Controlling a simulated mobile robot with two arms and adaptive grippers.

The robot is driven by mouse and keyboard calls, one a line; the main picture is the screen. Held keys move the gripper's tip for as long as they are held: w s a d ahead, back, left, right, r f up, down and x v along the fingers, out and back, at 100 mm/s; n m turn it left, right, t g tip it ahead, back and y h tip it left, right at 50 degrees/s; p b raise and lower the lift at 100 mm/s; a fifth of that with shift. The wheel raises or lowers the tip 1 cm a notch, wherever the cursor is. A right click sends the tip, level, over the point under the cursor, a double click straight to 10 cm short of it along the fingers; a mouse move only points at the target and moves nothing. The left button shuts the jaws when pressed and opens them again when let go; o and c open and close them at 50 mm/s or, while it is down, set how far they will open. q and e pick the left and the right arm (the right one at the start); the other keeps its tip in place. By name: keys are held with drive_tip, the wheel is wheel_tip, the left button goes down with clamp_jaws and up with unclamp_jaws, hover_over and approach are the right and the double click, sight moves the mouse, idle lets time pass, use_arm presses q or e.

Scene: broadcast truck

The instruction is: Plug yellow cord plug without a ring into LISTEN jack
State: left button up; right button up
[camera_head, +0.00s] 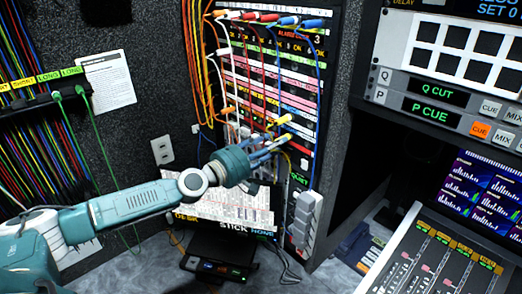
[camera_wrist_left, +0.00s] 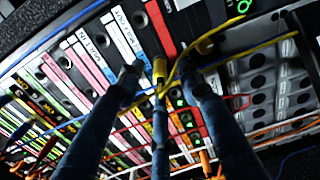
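My left gripper (camera_head: 284,142) reaches the lower right part of the patch panel (camera_head: 262,75). In the left wrist view its blue-grey fingers (camera_wrist_left: 160,75) are spread, with gaps beside a yellow plug (camera_wrist_left: 160,68) that lies between their tips. I see no firm grip on it. Which plug has a ring is too small to tell. I cannot read a LISTEN label. My right gripper is out of view.
Red, white, blue and orange cords hang across the panel, close to my fingers. Grey adapters (camera_head: 304,215) stick out at the panel's lower right. A mixing console (camera_head: 430,255) stands at right. A small shelf with papers (camera_head: 235,208) is below my arm.

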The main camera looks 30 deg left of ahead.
use_arm(q)
drive_tip(key=v, duration=1.1)
drive_tip(key=shift+s, duration=0.25)
drive_tip(key=shift+a, duration=0.1)
idle(0.4)
